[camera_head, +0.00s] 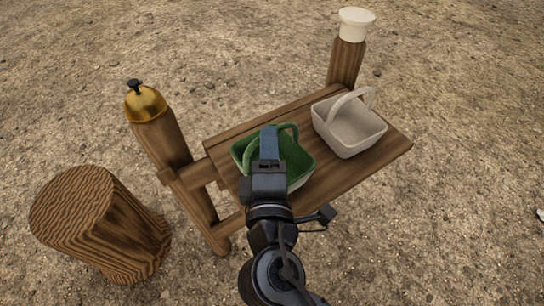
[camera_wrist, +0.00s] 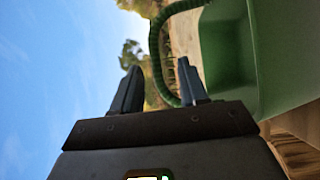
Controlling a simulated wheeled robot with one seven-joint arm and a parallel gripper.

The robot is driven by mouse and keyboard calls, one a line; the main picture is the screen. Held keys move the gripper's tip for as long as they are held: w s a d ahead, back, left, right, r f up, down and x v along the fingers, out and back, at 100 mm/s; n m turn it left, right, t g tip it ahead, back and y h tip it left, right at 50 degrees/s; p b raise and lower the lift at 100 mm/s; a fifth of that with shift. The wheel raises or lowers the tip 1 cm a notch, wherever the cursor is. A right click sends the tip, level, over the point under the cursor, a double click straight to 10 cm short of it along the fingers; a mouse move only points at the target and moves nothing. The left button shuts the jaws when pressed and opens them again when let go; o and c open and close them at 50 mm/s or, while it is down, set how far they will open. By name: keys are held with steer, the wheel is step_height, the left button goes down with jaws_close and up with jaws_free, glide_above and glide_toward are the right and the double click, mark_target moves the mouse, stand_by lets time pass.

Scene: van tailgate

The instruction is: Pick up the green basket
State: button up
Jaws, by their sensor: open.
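The green basket (camera_head: 298,163) stands on the wooden table, to the left of a whitish basket, with its handle arching over it. My gripper (camera_head: 268,140) reaches over the green basket from the front and hides part of it and of its handle. In the wrist view, the jaws (camera_wrist: 160,85) are apart. The green basket's body (camera_wrist: 285,50) fills the right side there.
The whitish basket (camera_head: 350,128) stands on the wooden table (camera_head: 375,155) to the right. A post with a golden bell (camera_head: 146,103) is at the left, and a post with a white top (camera_head: 355,23) at the back. A wooden stump (camera_head: 100,225) stands front left. Bare ground surrounds them.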

steer(key=w, duration=0.1)
steer(key=w+p, duration=0.1)
steer(key=w, duration=0.2)
steer(key=shift+w+d+r, duration=0.15)
steer(key=shift+w+r, duration=0.1)
steer(key=shift+w+f+p, duration=0.1)
steer(key=shift+w+p, duration=0.2)
steer(key=shift+w, duration=0.25)
steer(key=shift+c, duration=0.3)
jaws_close()
